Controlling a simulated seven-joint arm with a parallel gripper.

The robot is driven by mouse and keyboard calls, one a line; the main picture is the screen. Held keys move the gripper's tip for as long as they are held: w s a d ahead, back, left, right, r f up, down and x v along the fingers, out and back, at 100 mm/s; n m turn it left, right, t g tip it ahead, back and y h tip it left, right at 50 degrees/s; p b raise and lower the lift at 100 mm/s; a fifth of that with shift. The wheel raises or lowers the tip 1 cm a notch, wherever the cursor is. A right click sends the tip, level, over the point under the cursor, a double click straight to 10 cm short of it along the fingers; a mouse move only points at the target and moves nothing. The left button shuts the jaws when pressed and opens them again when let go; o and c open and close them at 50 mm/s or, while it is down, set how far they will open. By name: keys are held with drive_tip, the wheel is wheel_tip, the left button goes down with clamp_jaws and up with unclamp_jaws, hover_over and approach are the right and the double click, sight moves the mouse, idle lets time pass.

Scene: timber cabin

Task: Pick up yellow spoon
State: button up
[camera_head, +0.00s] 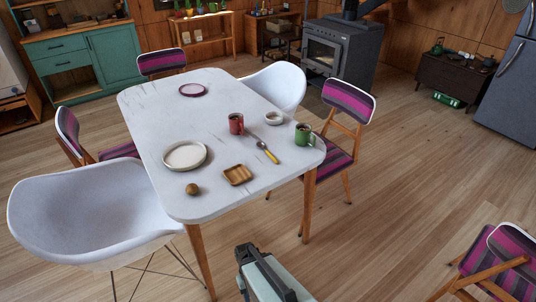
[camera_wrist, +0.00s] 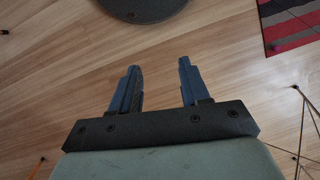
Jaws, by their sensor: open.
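The yellow spoon (camera_head: 267,152) lies on the white table (camera_head: 215,115), near its right side in the head view. It lies between the red mug (camera_head: 236,123) and the green mug (camera_head: 303,134), with the square wooden dish (camera_head: 238,175) to its lower left. My gripper (camera_wrist: 159,66) is open and empty in the wrist view, with bare wooden floor between its fingers. The spoon does not show in the wrist view. In the head view, part of my arm shows at the bottom, below the table's front edge and apart from the spoon.
The table also holds a white plate (camera_head: 185,156), a small brown round object (camera_head: 192,189), a small white bowl (camera_head: 274,118) and a purple-rimmed plate (camera_head: 193,90). White chairs (camera_head: 95,210) and striped chairs (camera_head: 348,105) surround it. Open floor (camera_head: 400,180) lies to the right.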

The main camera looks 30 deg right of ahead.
drive_tip(key=w+d+r+m+t, duration=0.3)
drive_tip(key=w+d+r, duration=0.9)
drive_tip(key=d, duration=0.2)
drive_tip(key=w+d+r+m+t+h, duration=0.1)
drive_tip(key=w+d+r+t, duration=0.3)
drive_tip(key=d+r, duration=1.25)
drive_tip(key=w+r, duration=0.2)
drive_tip(key=w+r+n, duration=0.1)
drive_tip(key=w+r, duration=0.1)
drive_tip(key=w, duration=0.1)
drive_tip(key=w+d+r+n, duration=0.1)
drive_tip(key=w+r, duration=0.1)
drive_tip(key=shift+w+d+r, duration=0.1)
drive_tip(key=shift+w+r, duration=0.05)
drive_tip(key=shift+r, duration=0.15)
drive_tip(key=w+r+n+t, duration=0.2)
drive_tip(key=w+r+n, duration=0.1)
drive_tip(key=w+r, duration=0.45)
approach(269, 153)
drive_tip(key=shift+w+f, duration=0.6)
drive_tip(key=shift+w, duration=0.05)
drive_tip(key=shift+s+x, duration=0.15)
drive_tip(key=shift+x, duration=1.45)
drive_tip(key=shift+s+x, duration=0.15)
drive_tip(key=shift+x, duration=1.4)
drive_tip(key=shift+f, duration=0.2)
